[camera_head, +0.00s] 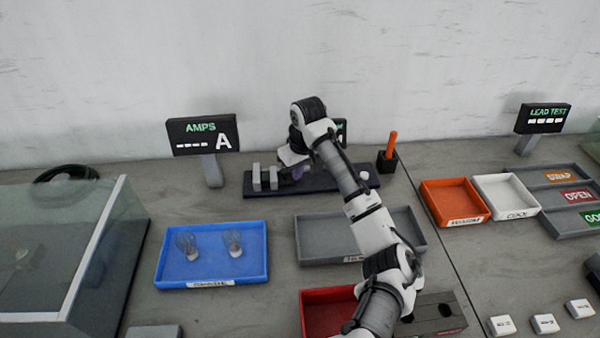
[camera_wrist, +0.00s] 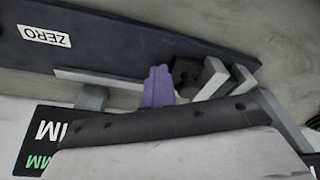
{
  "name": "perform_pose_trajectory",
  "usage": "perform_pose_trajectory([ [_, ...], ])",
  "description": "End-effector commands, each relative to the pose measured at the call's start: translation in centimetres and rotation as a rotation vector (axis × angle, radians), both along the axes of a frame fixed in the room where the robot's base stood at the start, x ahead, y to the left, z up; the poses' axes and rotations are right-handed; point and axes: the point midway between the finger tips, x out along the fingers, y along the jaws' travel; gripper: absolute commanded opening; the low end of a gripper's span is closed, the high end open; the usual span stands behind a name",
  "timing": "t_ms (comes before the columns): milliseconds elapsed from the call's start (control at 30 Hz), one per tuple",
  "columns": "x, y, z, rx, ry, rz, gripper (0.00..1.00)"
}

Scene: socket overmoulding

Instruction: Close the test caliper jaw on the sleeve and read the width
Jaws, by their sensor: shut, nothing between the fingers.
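The test caliper has a long dark base (camera_head: 225,190) on the bench, with two upright grey jaw blocks (camera_head: 265,179) at its left end. In the wrist view the base (camera_wrist: 110,38) carries a ZERO label (camera_wrist: 44,36), and the grey blocks (camera_wrist: 222,80) stand right of a dark rounded piece (camera_wrist: 186,72), perhaps the sleeve; I cannot be sure. My gripper (camera_head: 297,174), with purple fingers (camera_wrist: 158,86), is shut and empty, low over the base beside that dark piece. Contact with it is unclear. The MM display (camera_head: 341,132) is mostly behind my arm; its reading is hidden.
The AMPS display (camera_head: 204,134) stands back left. A blue tray (camera_head: 212,226) with two clear bulbs, a grey tray (camera_head: 318,262) and a red tray (camera_head: 322,312) lie in front. An orange-handled tool (camera_head: 391,146) stands right of the base. A glass-covered case (camera_head: 70,240) fills the left.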

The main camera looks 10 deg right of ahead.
Motion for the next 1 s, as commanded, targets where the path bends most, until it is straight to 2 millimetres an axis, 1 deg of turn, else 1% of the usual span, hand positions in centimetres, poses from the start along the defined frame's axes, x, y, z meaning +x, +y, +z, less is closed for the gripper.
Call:
perform_pose_trajectory([
  [33,0.0,0.2,0.1,0.005,-0.003,0.007,0.0],
  [300,0.0,-0.9,0.1,0.004,-0.002,0.003,0.0],
  [467,0.0,-1.1,0.2,0.002,-0.001,0.002,0.0],
  [567,0.0,-1.2,0.8,0.002,-0.001,0.001,0.0],
  [1000,0.0,-1.2,4.4,0.001,0.0,0.0,0.0],
])
